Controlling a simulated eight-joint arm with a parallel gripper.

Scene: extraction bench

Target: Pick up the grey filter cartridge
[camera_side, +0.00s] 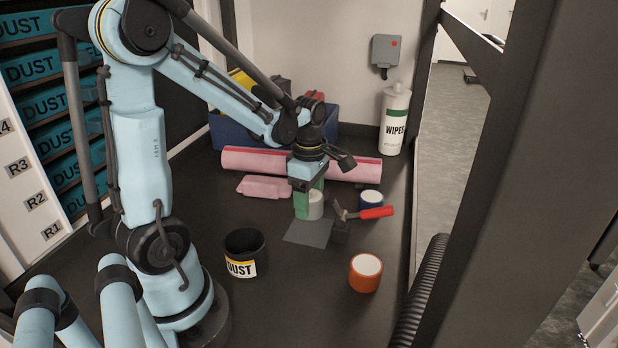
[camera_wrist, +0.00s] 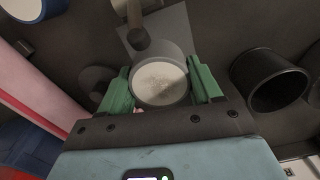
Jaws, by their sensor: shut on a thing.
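The grey filter cartridge (camera_side: 316,206) is a short pale cylinder near the middle of the bench in the side view. It also shows in the wrist view (camera_wrist: 160,84), with its round, speckled top facing the camera. My gripper (camera_side: 309,204) points down and is shut on the cartridge. Its green fingers stand on either side of it in the wrist view (camera_wrist: 163,90). One finger partly hides the cartridge in the side view. I cannot tell whether its base touches the bench.
A grey square (camera_side: 308,233) lies just in front. An orange cartridge (camera_side: 365,280) and black DUST bin (camera_side: 241,266) stand nearer.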

